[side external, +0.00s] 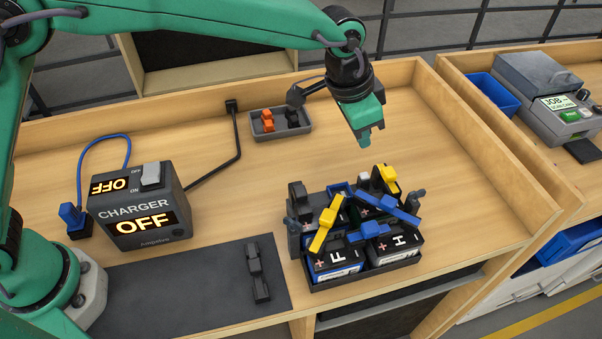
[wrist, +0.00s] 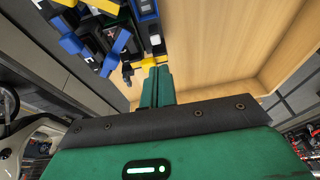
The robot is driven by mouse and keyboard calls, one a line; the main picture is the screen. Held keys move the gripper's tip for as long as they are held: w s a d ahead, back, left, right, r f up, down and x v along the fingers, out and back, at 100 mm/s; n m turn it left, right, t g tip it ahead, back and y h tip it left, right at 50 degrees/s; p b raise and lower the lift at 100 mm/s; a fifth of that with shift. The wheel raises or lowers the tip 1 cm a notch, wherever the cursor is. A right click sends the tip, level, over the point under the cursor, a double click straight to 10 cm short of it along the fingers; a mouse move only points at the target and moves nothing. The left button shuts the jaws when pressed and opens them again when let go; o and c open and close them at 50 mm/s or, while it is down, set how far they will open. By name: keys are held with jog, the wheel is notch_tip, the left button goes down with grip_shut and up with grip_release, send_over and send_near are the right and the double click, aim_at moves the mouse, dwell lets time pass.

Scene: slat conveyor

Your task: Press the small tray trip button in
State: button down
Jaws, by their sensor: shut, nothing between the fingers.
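A dark tray (side external: 366,277) of black batteries, two of them marked F and H, stands at the front of the wooden bench. A small pale button-like block (side external: 364,178) shows at the tray's back edge; a white square (wrist: 155,40) shows there in the wrist view. I cannot be sure it is the trip button, or whether it is pressed in. My gripper (side external: 365,140) is shut and empty, pointing down above the back of the tray and apart from it. In the wrist view its closed fingertips (wrist: 158,71) appear close to a yellow lever (wrist: 150,61).
Yellow levers (side external: 328,222) and blue levers (side external: 392,210) stick up from the batteries. A charger (side external: 140,209) reading OFF stands at left. A small grey tray (side external: 281,125) with orange and black pieces lies behind. The bench right of the batteries is clear.

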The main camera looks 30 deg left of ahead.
jog(key=shift+v, duration=2.6)
jog(key=shift+w, duration=0.2)
jog(key=shift+a, duration=0.1)
jog(key=s+a+r+n+t, duration=0.15)
jog(key=s+a+r, duration=0.25)
jog(key=a, duration=0.7)
jog(key=s+a+r+n, duration=0.3)
jog(key=s+a, duration=0.1)
jog(key=a, duration=0.7)
jog(key=s+a+f+n+y, duration=0.1)
jog(key=s+a+f+n, duration=0.1)
jog(key=s+a, duration=0.4)
jog(key=s+a+f+n+t+y, duration=0.1)
jog(key=s+a+f+n, duration=0.1)
jog(key=s+a, duration=0.5)
jog(key=shift+s+f, duration=0.35)
jog(key=shift+s, duration=0.85)
